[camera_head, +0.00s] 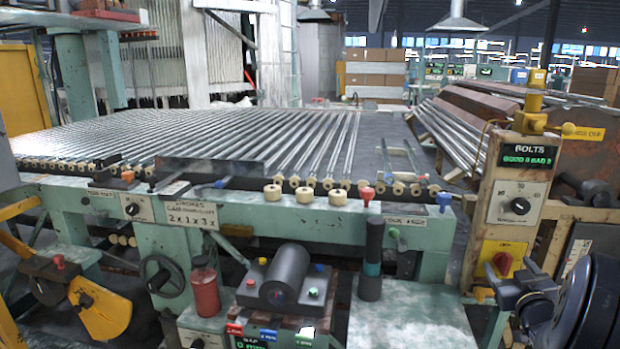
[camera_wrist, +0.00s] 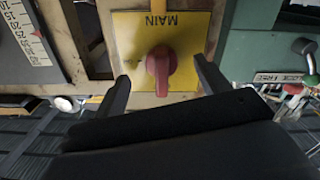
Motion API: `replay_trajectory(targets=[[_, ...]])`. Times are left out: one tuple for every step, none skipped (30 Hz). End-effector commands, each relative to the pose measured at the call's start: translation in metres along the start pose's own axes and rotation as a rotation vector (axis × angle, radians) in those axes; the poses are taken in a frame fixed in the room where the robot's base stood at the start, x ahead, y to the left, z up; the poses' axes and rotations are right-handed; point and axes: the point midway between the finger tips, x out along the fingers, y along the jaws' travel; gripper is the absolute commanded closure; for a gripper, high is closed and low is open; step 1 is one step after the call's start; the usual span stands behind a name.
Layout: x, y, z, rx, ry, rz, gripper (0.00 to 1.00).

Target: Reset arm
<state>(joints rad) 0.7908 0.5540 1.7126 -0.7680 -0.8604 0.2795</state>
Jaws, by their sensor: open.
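My gripper (camera_head: 503,283) is at the lower right of the head view, in front of the post with the yellow switch plate (camera_head: 492,258). The red knob (camera_head: 503,263) on that plate is just above my fingertips there. In the wrist view my two fingers (camera_wrist: 161,72) are open and empty-looking, one on each side of the red knob (camera_wrist: 161,68). Gaps show between the fingers and the knob. The yellow plate (camera_wrist: 190,45) reads MAIN upside down in that view. The knob's lower end is near my dark gripper body; the depth between them I cannot tell.
A "BOLTS" display (camera_head: 527,155) and a dial panel (camera_head: 515,203) sit above the switch on the post. A dark cylinder (camera_head: 372,260) and a red bottle (camera_head: 204,290) stand at the front.

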Motion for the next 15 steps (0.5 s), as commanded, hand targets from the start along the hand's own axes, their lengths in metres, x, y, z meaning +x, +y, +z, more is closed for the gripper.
replay_trajectory(targets=[[0.0,0.001,-0.004,0.042,-0.004,-0.001,0.29],[0.0,0.001,-0.003,0.069,-0.004,-0.001,0.29],[0.0,0.002,-0.004,0.104,-0.003,-0.001,0.29],[0.0,0.002,-0.004,0.129,-0.003,-0.001,0.29],[0.0,0.002,-0.003,0.155,-0.003,0.0,0.29],[0.0,0.002,-0.003,0.186,-0.003,0.0,0.29],[0.0,0.002,-0.003,0.209,-0.003,0.0,0.29],[0.0,0.002,-0.003,0.229,-0.002,0.0,0.29],[0.0,0.002,-0.002,0.254,-0.002,-0.001,0.29],[0.0,0.002,-0.002,0.272,-0.002,-0.001,0.29],[0.0,0.002,-0.001,0.289,-0.003,0.0,0.29],[-0.005,0.002,0.001,0.289,-0.002,0.001,0.29],[-0.008,0.001,0.001,0.287,-0.002,0.001,0.29],[-0.01,0.001,0.001,0.287,-0.001,0.001,0.29],[-0.013,0.001,0.001,0.286,0.0,0.001,0.29]])
